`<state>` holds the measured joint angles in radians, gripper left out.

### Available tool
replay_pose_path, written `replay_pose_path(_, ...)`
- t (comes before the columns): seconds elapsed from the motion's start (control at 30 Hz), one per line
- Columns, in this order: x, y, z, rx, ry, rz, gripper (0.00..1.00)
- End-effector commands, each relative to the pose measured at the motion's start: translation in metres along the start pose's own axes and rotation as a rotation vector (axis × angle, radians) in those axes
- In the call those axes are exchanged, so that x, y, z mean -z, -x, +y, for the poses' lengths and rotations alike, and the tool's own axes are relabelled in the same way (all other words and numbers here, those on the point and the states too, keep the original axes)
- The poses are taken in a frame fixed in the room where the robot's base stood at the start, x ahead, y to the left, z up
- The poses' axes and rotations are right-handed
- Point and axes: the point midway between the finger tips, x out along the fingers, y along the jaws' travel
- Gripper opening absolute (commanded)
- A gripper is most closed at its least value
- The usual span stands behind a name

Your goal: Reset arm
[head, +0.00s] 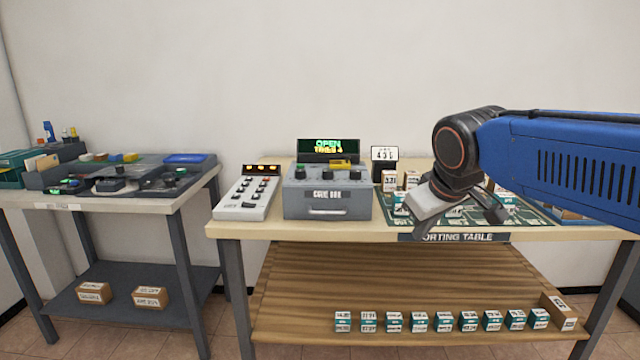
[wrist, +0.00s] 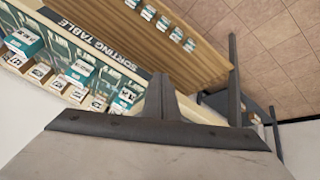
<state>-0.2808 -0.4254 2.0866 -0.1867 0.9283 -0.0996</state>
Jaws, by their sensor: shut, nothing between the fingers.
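My arm reaches in from the right in the head view, a blue link ending in a dark round joint. My gripper (wrist: 160,88) hangs from it over the right part of the sorting table (head: 275,228). In the wrist view its two dark fingers meet in the middle, shut, with nothing between them. In the head view the gripper is above the green mat (head: 395,219) and hides some of the small boxes there. Whether it touches anything below cannot be told.
A grey code box (head: 327,205) with a green "OPEN" display (head: 328,146) stands mid-table. A keypad panel (head: 248,198) is left of it. Several small boxes (head: 418,322) line the lower shelf. A second table (head: 188,203) with trays stands left. The wall space above is clear.

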Motion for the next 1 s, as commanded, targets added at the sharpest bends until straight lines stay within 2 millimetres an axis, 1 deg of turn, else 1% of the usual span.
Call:
replay_pose_path(0.03,-0.028,0.0,0.003,0.0,-0.042,-0.015,0.0)
replay_pose_path(0.07,-0.043,-0.001,0.003,0.002,-0.066,-0.025,0.0)
replay_pose_path(0.1,-0.063,-0.002,0.003,0.004,-0.096,-0.037,0.0)
replay_pose_path(0.17,-0.094,-0.005,0.002,0.008,-0.144,-0.057,0.0)
replay_pose_path(0.2,-0.114,-0.006,0.0,0.01,-0.177,-0.069,0.0)
replay_pose_path(0.27,-0.144,-0.009,-0.004,0.014,-0.226,-0.087,0.0)
replay_pose_path(0.3,-0.163,-0.012,-0.008,0.017,-0.257,-0.098,0.0)
replay_pose_path(0.4,-0.206,-0.018,-0.018,0.023,-0.33,-0.124,0.0)
replay_pose_path(0.5,-0.238,-0.025,-0.027,0.028,-0.386,-0.143,0.0)
replay_pose_path(0.6,-0.258,-0.029,-0.034,0.032,-0.424,-0.155,0.0)
replay_pose_path(0.7,-0.268,-0.031,-0.038,0.033,-0.442,-0.161,0.0)
replay_pose_path(1.0,-0.27,-0.032,-0.039,0.034,-0.446,-0.162,0.0)
